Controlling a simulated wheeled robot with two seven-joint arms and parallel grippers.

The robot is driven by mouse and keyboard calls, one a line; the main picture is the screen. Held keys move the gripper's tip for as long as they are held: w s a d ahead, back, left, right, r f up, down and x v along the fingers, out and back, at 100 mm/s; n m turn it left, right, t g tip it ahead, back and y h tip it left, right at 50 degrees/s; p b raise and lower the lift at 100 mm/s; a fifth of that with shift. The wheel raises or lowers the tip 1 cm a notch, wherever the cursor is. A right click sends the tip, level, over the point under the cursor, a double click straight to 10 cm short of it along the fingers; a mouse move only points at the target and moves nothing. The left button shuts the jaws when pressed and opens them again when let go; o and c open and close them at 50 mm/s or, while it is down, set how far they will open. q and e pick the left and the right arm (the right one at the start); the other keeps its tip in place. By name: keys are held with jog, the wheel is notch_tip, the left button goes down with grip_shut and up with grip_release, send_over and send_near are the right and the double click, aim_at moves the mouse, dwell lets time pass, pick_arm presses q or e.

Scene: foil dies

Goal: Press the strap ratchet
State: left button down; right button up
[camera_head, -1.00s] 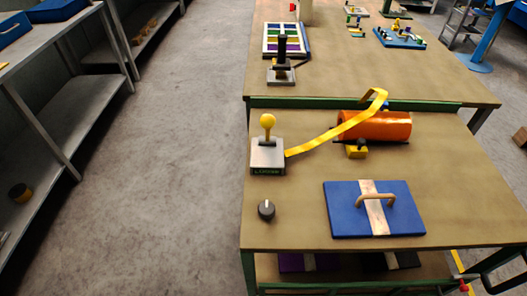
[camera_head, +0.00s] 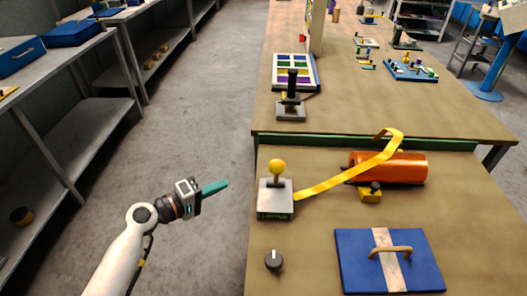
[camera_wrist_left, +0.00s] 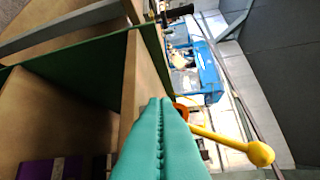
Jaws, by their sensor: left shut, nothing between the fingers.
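The strap ratchet is a grey box (camera_head: 276,200) with a lever topped by a yellow ball (camera_head: 277,167), standing upright at the left edge of the near table. A yellow strap (camera_head: 345,178) runs from it to an orange cylinder (camera_head: 405,167). My left gripper (camera_head: 222,186) has teal fingers shut with nothing between them. It is left of the ratchet, apart from it, over the floor beside the table. In the left wrist view the teal fingers (camera_wrist_left: 160,130) point toward the table edge, and the yellow ball (camera_wrist_left: 261,154) shows at the right. My right gripper is not in view.
A black knob (camera_head: 273,261) and a blue board with a handle (camera_head: 350,262) are on the near table. A yellow block (camera_head: 369,196) sits by the cylinder. Another black-handled device (camera_head: 291,111) stands on the far table. Shelves line the left; the floor between is clear.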

pick_arm(q)
notch_tip(320, 180, up, 12)
jog(key=s+d+m+g+h, duration=0.1)
jog(key=s+d+m+h, duration=0.1)
jog(key=h, duration=0.2)
jog(key=shift+s+d, duration=0.2)
jog(key=shift+d, duration=0.1)
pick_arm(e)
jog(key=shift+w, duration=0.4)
pick_arm(q)
jog(key=shift+d, duration=0.1)
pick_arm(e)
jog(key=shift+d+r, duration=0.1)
pick_arm(q)
jog(key=p, duration=0.6)
send_over(276, 176)
jog(key=a, duration=0.3)
jog(key=shift+d, duration=0.1)
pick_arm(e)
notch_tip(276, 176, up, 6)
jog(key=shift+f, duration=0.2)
pick_arm(q)
jog(key=shift+w, duration=0.1)
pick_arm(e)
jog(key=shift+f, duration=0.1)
